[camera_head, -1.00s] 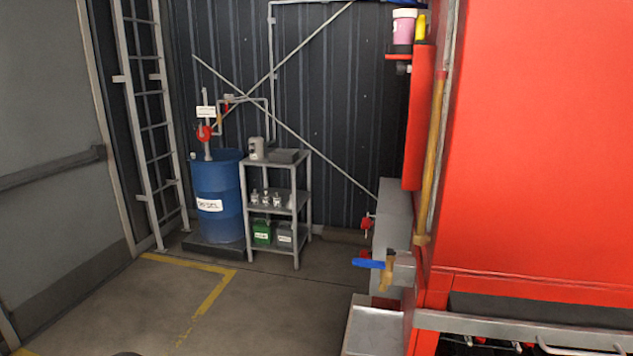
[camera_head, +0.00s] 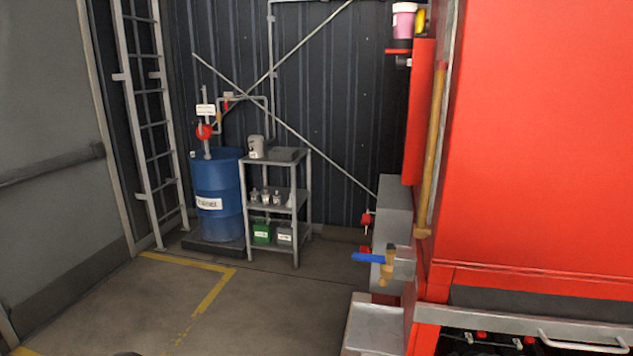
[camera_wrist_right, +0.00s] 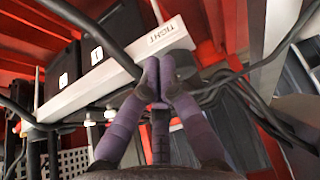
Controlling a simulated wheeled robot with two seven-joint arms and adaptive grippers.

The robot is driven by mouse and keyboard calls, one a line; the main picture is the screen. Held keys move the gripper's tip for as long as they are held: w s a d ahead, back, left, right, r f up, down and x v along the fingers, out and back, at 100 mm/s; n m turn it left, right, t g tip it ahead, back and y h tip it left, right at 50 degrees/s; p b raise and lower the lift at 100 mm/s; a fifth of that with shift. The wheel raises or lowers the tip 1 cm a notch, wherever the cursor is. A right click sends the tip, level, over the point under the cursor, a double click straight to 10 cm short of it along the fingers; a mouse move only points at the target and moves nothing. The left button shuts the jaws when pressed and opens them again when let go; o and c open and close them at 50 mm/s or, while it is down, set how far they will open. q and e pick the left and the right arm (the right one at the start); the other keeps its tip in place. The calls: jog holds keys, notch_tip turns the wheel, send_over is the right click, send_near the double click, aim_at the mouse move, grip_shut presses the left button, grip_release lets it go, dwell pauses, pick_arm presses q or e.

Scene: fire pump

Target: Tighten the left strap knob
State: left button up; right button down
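In the right wrist view, a pale bar (camera_wrist_right: 110,80) lettered "TIGHT" runs diagonally in front of black boxes (camera_wrist_right: 62,72) with small white labels. My right gripper (camera_wrist_right: 160,75) has its purple-grey fingers drawn together, with the tips at the bar's lower edge below the lettering. I cannot tell whether anything is between the tips. No strap knob shows clearly; the fingers may hide one. Small pale fittings (camera_wrist_right: 110,113) sit left of the fingers under the bar. Neither gripper shows in the head view, and my left gripper is in no view.
Dark cables (camera_wrist_right: 85,28) and red framework crowd the right gripper. In the head view, a red vehicle body (camera_head: 545,130) fills the right, with a blue-handled valve (camera_head: 370,258) at its side. A blue drum (camera_head: 218,215) and shelf (camera_head: 275,160) stand behind. The floor (camera_head: 110,310) at left is clear.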

jog(key=shift+w+a+r+b, duration=0.25)
jog(key=shift+w+a+b, duration=0.15)
jog(key=shift+b, duration=0.45)
jog(key=shift+w+a+r, duration=0.1)
jog(key=shift+a+r, duration=0.05)
jog(key=shift+a, duration=0.15)
jog(key=shift+s, duration=0.35)
jog(key=r+p, duration=0.2)
jog(key=r, duration=0.1)
jog(key=r+p, duration=0.1)
jog(key=r, duration=0.1)
jog(key=shift+s+a+r, duration=0.15)
jog(key=shift+s, duration=0.1)
